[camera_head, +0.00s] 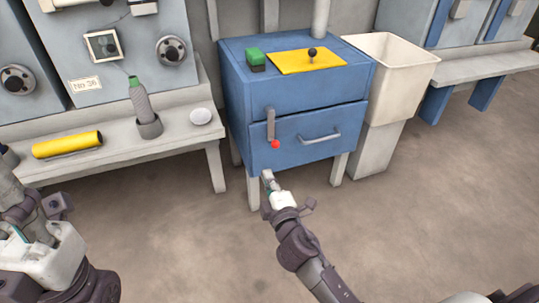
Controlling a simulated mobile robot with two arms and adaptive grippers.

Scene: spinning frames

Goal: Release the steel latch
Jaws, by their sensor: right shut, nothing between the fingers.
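The steel latch (270,124) is a grey lever on the front of the blue cabinet (240,92). It hangs nearly upright, and a red knob (275,144) shows at its lower end. My right gripper (267,176) is shut and empty, just below and slightly left of the red knob, in front of the cabinet's lower edge. I cannot tell whether it touches the cabinet. At the lower left my left arm shows in part; its fingers are not clearly visible.
The cabinet front has a drawer handle (319,138). On its top are a green button box (256,59) and a yellow plate (300,62) with a black-knobbed lever. A white bin (398,75) stands at right. A left bench (110,150) holds a yellow cylinder (67,145).

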